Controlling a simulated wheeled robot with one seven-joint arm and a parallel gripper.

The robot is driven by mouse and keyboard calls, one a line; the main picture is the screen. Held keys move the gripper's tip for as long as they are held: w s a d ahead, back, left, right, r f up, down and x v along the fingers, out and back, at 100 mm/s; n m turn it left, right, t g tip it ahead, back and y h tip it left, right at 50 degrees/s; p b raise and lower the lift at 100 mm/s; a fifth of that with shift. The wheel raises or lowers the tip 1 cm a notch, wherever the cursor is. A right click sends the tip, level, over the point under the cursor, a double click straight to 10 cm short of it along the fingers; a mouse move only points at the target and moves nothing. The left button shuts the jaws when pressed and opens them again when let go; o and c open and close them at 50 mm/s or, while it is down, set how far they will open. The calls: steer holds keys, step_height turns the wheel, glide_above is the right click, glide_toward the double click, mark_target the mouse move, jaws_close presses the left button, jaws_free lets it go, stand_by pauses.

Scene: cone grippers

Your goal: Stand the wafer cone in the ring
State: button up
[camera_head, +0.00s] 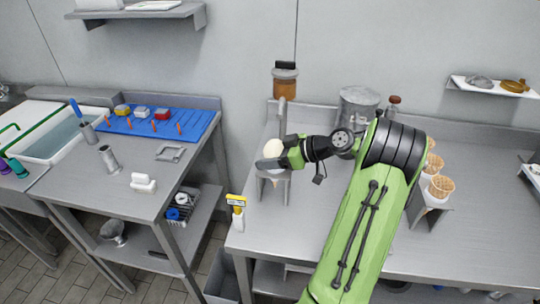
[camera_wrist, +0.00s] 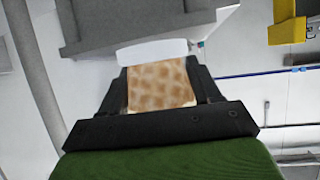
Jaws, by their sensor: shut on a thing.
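The wafer cone (camera_wrist: 160,88) shows its tan waffle pattern between the dark fingers of my gripper (camera_wrist: 158,95) in the wrist view. My gripper (camera_head: 272,162) is shut on it. In the head view a rounded white top (camera_head: 274,149) rises just above the fingers. A small grey stand (camera_head: 286,188) is directly under my gripper, near the left end of the right-hand counter. A bit of tan tip seems to show below the stand's top, between its legs. The fingers hide the ring, so I cannot tell how the cone sits in it.
A metal pot (camera_head: 358,107) and a small bottle (camera_head: 393,106) are at the back. More cones (camera_head: 440,187) stand in a holder at the right. A yellow-and-white object (camera_head: 237,212) is at the counter's left edge.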

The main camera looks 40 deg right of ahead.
steer(key=o, duration=0.8)
steer(key=p+v, duration=0.4)
steer(key=v, duration=1.1)
steer(key=shift+s+d+r, duration=0.1)
steer(key=shift+s+d, duration=0.1)
steer(key=shift+s, duration=0.1)
